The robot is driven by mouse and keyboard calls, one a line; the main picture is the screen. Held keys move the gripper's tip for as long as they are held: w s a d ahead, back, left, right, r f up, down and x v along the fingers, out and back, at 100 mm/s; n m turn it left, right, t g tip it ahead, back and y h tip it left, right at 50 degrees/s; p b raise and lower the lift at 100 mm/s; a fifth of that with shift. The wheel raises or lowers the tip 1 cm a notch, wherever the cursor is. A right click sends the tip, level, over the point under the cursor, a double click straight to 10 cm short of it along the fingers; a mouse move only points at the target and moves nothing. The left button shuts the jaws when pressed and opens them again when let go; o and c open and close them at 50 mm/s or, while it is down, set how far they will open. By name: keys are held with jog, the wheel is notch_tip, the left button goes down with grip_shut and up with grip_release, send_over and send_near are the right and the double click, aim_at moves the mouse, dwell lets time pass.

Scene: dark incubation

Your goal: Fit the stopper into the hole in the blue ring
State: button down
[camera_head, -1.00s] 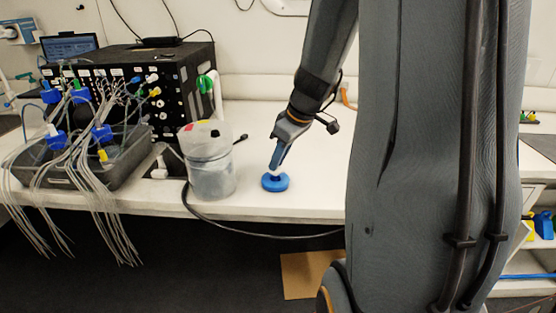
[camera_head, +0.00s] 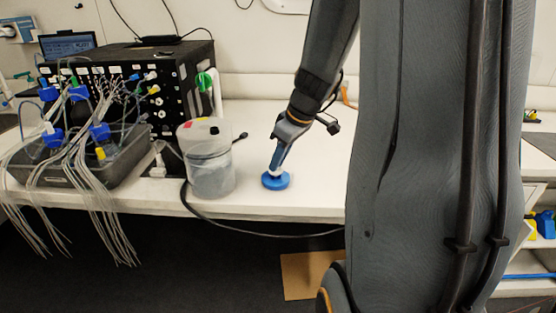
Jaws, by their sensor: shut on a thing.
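The blue ring (camera_head: 276,184) lies flat on the white bench near its front edge, right of the clear tub. My gripper (camera_head: 274,171) reaches down from the upper right, tilted, with its tips right over the middle of the ring. It is shut on the stopper, which is too small and too covered by the fingers to make out clearly. The ring's hole is hidden behind the fingertips. I cannot tell how deep the stopper sits in the hole.
A clear lidded tub (camera_head: 208,160) stands close left of the ring. A black cable (camera_head: 240,231) hangs along the bench front. A black instrument box (camera_head: 170,85) and a grey tray (camera_head: 60,172) with tubing stand at left. Bench right of the ring is clear.

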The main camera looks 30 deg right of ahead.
jog(key=shift+f+b, duration=0.95)
jog(key=shift+b, duration=0.05)
jog(key=c, duration=1.7)
grip_release()
jog(key=shift+b+v, duration=0.35)
jog(key=shift+v, duration=3.6)
